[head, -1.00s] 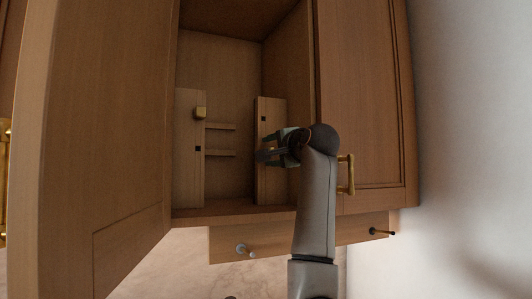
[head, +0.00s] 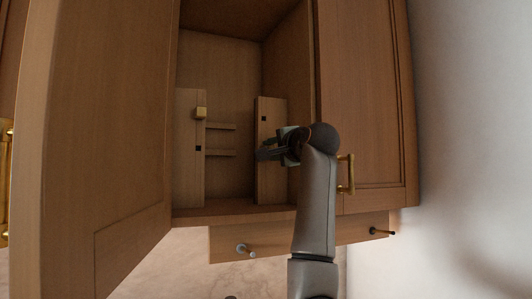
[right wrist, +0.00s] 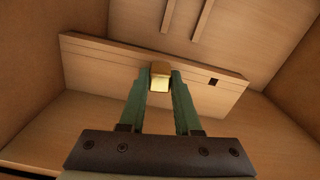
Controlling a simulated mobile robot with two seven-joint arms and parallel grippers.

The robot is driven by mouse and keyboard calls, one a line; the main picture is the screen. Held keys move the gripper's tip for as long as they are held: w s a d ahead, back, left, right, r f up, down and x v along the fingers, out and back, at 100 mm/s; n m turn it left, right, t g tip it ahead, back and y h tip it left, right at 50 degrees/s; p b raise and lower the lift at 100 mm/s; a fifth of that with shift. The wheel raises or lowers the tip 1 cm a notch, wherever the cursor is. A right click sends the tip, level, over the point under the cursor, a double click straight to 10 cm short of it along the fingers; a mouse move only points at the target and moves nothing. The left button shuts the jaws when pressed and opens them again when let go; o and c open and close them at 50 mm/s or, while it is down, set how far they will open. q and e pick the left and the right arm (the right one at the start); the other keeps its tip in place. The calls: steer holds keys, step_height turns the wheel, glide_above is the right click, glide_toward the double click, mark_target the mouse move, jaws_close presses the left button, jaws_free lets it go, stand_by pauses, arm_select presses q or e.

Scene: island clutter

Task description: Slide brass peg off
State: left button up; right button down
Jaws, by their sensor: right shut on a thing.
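A brass peg (right wrist: 160,76) sits between the fingers of my right gripper (right wrist: 161,85) in the right wrist view; the gripper is shut on it. The peg stands at the face of the right wooden board (right wrist: 110,62), and I cannot tell how deep it sits. In the head view my right gripper (head: 266,154) is at the middle of this board (head: 270,185) and hides the peg. A dark square hole (right wrist: 213,82) shows in the board beside the peg. My left gripper is not in view.
A left board (head: 188,180) in the cabinet carries another brass peg (head: 201,113) and a square hole (head: 198,148). Two thin rails (head: 221,126) run between the boards. An open cabinet door (head: 100,120) stands at left.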

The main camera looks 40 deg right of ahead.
steer(key=shift+f, duration=0.3)
steer(key=shift+r+b+v, duration=0.2)
steer(key=shift+b+v, duration=1.55)
steer(key=shift+v, duration=1.05)
